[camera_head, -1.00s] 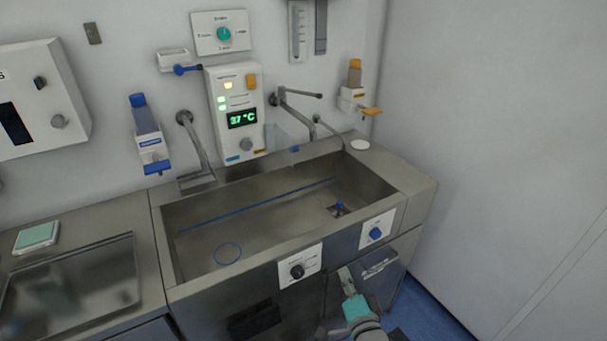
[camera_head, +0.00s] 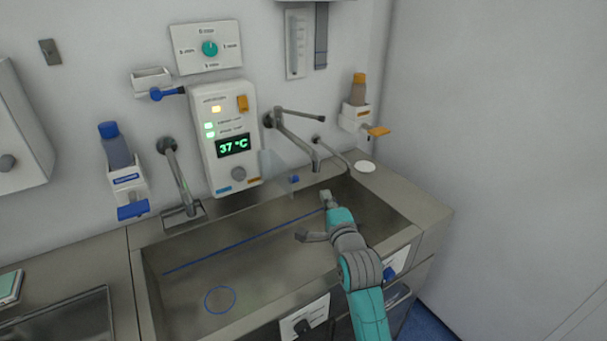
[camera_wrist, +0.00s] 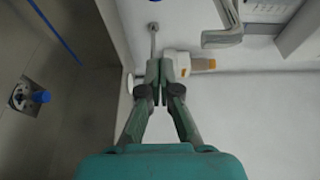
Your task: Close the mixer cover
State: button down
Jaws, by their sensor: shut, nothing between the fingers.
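The mixer is the white wall unit (camera_head: 232,140) with a green 37 °C display, lit lamps and a grey knob. A clear panel (camera_head: 271,172) with a small blue tab (camera_head: 294,179) stands out from its lower right side and looks like the cover, swung open. The unit's face is uncovered. My gripper (camera_head: 325,194) is over the back right of the sink, right of and a little lower in the picture than the blue tab, apart from it. In the wrist view my gripper (camera_wrist: 164,68) has its fingers together and empty. I cannot clearly make out the cover there.
A lever tap (camera_head: 296,140) and a thin spout (camera_head: 332,155) are on the wall right of the panel. An orange-capped dispenser (camera_head: 357,105) hangs further right. The steel sink (camera_head: 150,290) lies below; a blue plug (camera_wrist: 40,97) shows in the wrist view.

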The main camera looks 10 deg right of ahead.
jog(key=w+a, duration=0.3)
jog(key=w, duration=0.6)
jog(key=shift+a, duration=0.25)
dwell(0.4)
jog(key=shift+a, duration=0.15)
